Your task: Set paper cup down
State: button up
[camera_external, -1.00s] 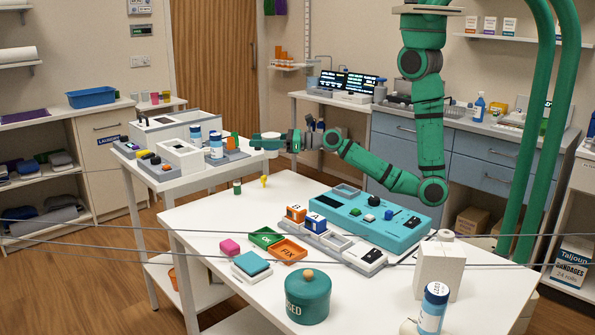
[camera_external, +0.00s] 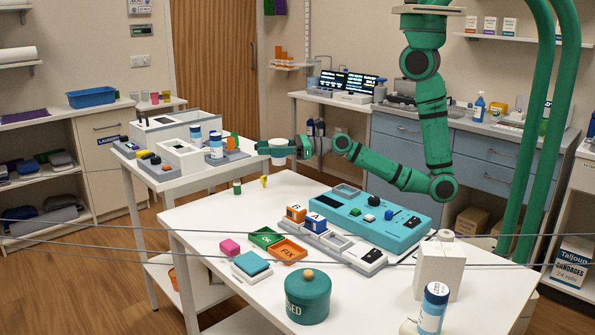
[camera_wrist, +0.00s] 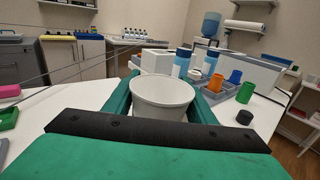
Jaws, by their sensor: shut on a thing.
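The white paper cup (camera_external: 277,152) is upright between the fingers of my gripper (camera_external: 284,147), held above the far left part of the white table (camera_external: 205,215). In the wrist view the cup (camera_wrist: 162,92) shows its open rim and looks empty; its lower part is hidden behind my gripper's black bar. The green fingers of my gripper (camera_wrist: 160,100) press on both sides of it. A gap between the cup and the tabletop shows in the external view.
A side table (camera_external: 185,176) with blue-capped bottles (camera_external: 216,147) is to the left. A teal panel (camera_external: 397,235), trays and a lidded pot (camera_external: 308,298) fill the table's middle and front.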

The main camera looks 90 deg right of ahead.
jog(key=s+a+r+n+g+y, duration=0.2)
jog(key=s+a+n+y, duration=0.1)
jog(key=s+a+y, duration=0.2)
jog(key=s+a+r+n+g+y, duration=0.2)
jog(key=s+a+n+g+y, duration=0.1)
jog(key=s+a, duration=0.4)
jog(key=shift+s+a+r+n+y, duration=0.15)
jog(key=shift+s+a+n+y, duration=0.2)
jog(key=shift+a+n+y, duration=0.7)
jog(key=shift+a+m, duration=0.35)
jog(key=shift+a, duration=0.2)
jog(key=shift+w+a+f, duration=0.95)
jog(key=shift+w+f, duration=0.7)
jog(key=shift+w, duration=0.45)
jog(key=shift+w+a+f, duration=1)
jog(key=shift+w+f, duration=0.6)
jog(key=shift+w, duration=0.5)
jog(key=shift+w+a+f, duration=0.95)
jog(key=shift+w+f, duration=0.7)
jog(key=shift+w, duration=0.45)
jog(key=shift+f, duration=1.6)
jog(key=shift+f, duration=0.15)
